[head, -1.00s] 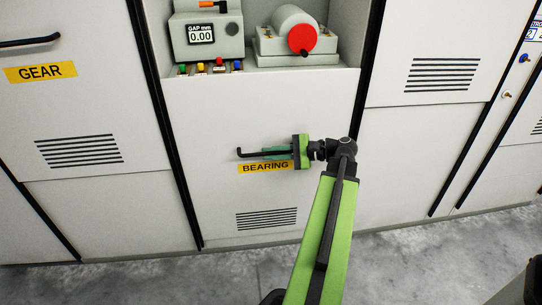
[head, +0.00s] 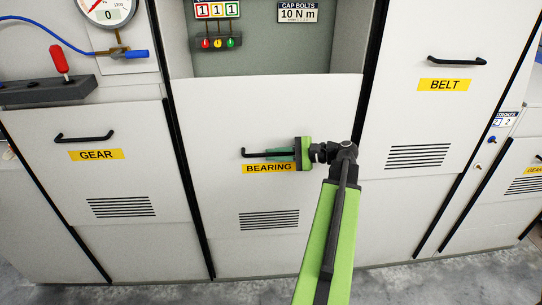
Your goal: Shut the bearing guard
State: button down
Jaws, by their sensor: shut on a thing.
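The bearing guard (head: 220,120) is a pale grey panel in the middle bay, with a black bar handle (head: 252,154), a yellow BEARING label (head: 269,168) and a slotted vent. Its top edge lies below an open recess (head: 290,50), so the guard covers only the lower part of the bay. My gripper (head: 284,154), green, is shut on the right part of the handle. The gripper body hides the handle's right end.
Inside the recess are a counter reading 111 (head: 217,10), coloured knobs (head: 216,43) and a CAP BOLTS plate (head: 298,12). The GEAR guard (head: 60,180) stands left and the BELT guard (head: 430,120) right. A gauge (head: 107,8) and red-handled lever (head: 60,60) are upper left.

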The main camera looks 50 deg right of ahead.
notch_tip(320, 180, up, 32)
jog(key=p, duration=2.9)
jog(key=shift+w+d+r, duration=0.1)
jog(key=c, duration=1.5)
grip_release()
jog(key=shift+o, duration=0.2)
jog(key=p+v, duration=0.4)
jog(key=v, duration=1.3)
jog(key=shift+s, duration=0.3)
